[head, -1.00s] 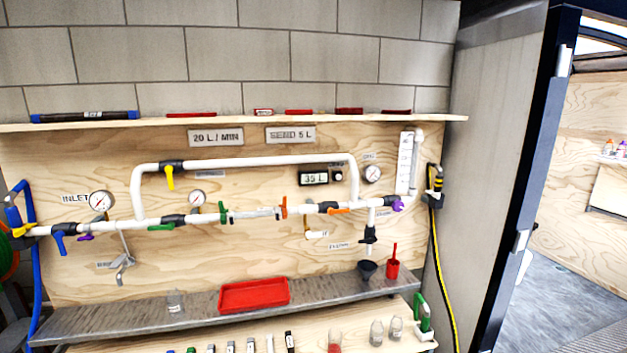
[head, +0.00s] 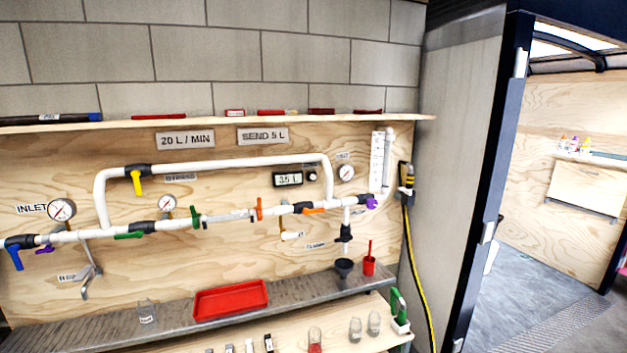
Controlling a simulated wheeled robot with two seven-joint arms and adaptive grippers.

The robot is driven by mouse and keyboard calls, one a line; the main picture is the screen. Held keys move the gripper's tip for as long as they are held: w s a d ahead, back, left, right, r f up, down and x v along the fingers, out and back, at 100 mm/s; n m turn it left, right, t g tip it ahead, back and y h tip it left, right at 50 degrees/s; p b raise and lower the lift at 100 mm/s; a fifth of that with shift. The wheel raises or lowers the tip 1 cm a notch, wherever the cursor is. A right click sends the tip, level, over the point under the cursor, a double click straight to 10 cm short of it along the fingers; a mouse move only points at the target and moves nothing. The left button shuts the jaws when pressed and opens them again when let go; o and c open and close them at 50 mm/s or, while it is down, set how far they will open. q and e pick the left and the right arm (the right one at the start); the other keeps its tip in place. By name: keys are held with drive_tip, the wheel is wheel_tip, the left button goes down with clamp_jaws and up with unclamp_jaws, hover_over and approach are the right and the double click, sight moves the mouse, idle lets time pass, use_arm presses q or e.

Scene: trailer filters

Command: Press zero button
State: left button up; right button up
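A small digital meter (head: 288,179) with a black frame is mounted on the plywood panel, just below the upper white bypass pipe. Its display seems to read 35 L; a decimal point is too small to make out. A small round button or knob (head: 312,174) sits just right of the display, with a tiny label above it that I cannot read. Neither of my grippers is in the head view.
White pipes (head: 225,163) with coloured valve handles and gauges run across the panel. A metal shelf (head: 180,318) below carries a red tray (head: 231,299), a glass jar, a dark funnel and a red cup. A grey wall and dark door frame (head: 492,190) stand right, with open floor beyond.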

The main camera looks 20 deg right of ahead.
clamp_jaws()
drive_tip(key=shift+a, duration=0.1)
idle(1.1)
